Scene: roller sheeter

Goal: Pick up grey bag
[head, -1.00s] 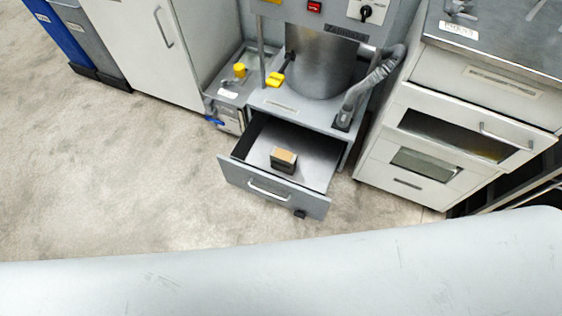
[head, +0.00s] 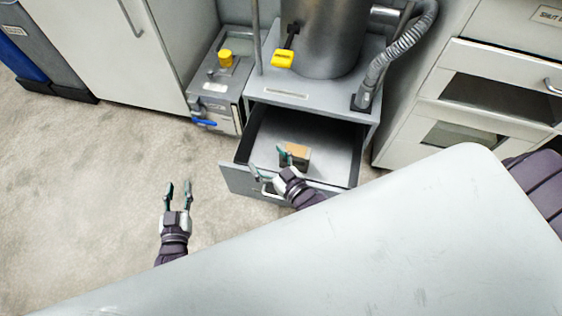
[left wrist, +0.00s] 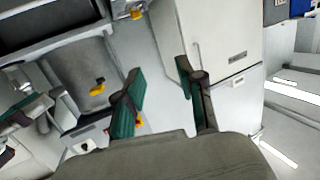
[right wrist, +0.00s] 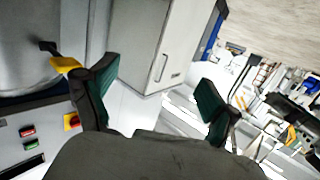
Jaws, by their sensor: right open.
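I cannot make out a grey bag in any view. In the head view a small block or box (head: 298,149) with a tan top and dark sides lies in an open grey drawer (head: 328,150). My right gripper (head: 267,158) is open and empty. In the picture it overlaps the drawer's front, with one finger beside the box; I cannot tell its height or whether it touches. My left gripper (head: 178,188) is open and empty over the floor, left of the drawer. Both wrist views show the fingers apart with nothing between them.
Above the drawer stands a machine with a metal cylinder (head: 325,40), a yellow-handled lever (head: 283,59) and a ribbed hose (head: 405,45). A grey unit with a yellow knob (head: 225,58) is left of it. A white cabinet (head: 455,110) stands right. Floor at left is clear.

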